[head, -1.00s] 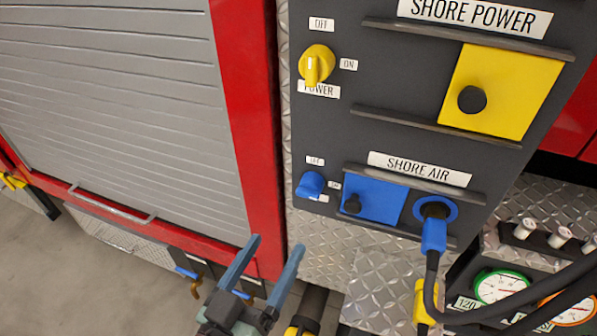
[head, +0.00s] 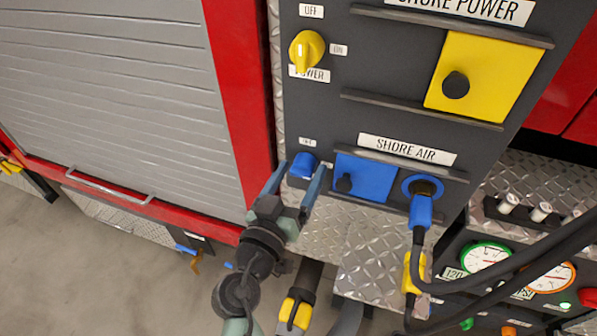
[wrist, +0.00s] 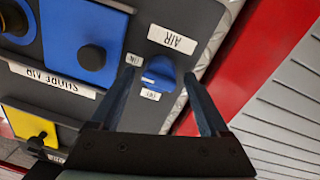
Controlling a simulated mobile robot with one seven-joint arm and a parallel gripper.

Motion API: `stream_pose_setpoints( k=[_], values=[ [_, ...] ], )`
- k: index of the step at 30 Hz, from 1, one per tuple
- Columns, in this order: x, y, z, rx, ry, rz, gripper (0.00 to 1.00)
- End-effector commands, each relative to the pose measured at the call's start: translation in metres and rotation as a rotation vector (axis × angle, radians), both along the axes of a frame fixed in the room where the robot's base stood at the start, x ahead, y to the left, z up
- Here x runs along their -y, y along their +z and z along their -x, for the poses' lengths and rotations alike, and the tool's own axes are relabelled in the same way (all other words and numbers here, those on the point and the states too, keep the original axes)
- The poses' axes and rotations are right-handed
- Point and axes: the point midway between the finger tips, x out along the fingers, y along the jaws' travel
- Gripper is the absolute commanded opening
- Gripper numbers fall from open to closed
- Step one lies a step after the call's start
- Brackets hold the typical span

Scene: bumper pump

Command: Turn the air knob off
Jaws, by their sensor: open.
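The blue air knob (head: 303,164) is on the dark panel, left of the blue shore air plate. In the wrist view the knob (wrist: 160,73) sits between my two fingers, with upside-down AIR, ON and OFF labels around it. A small white mark shows on its lower left edge there; I cannot tell the exact setting. My gripper (head: 301,168) is open, with one finger on each side of the knob. Its fingers (wrist: 159,76) show gaps to the knob in the wrist view, and I see no clear contact.
The yellow power knob (head: 306,50) and yellow plate (head: 480,75) are above. A blue plug (head: 421,208) with a black hose is to the right, near gauges (head: 486,257). A red frame (head: 238,90) and grey shutter (head: 100,90) are on the left.

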Motion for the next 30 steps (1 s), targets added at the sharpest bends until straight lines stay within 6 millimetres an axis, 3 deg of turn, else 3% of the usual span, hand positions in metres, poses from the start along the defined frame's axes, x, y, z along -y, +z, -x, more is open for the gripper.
stream_pose_setpoints(
  k=[3, 16, 30],
  values=[
    [0.0001, 0.0, 0.0001, 0.0, 0.0, 0.0, 0.79],
    [-0.0009, 0.0, 0.0004, 0.0, 0.001, 0.0, 0.02],
    [-0.0018, -0.0016, 0.0004, -0.034, 0.004, 0.106, 0.0]
  ],
)
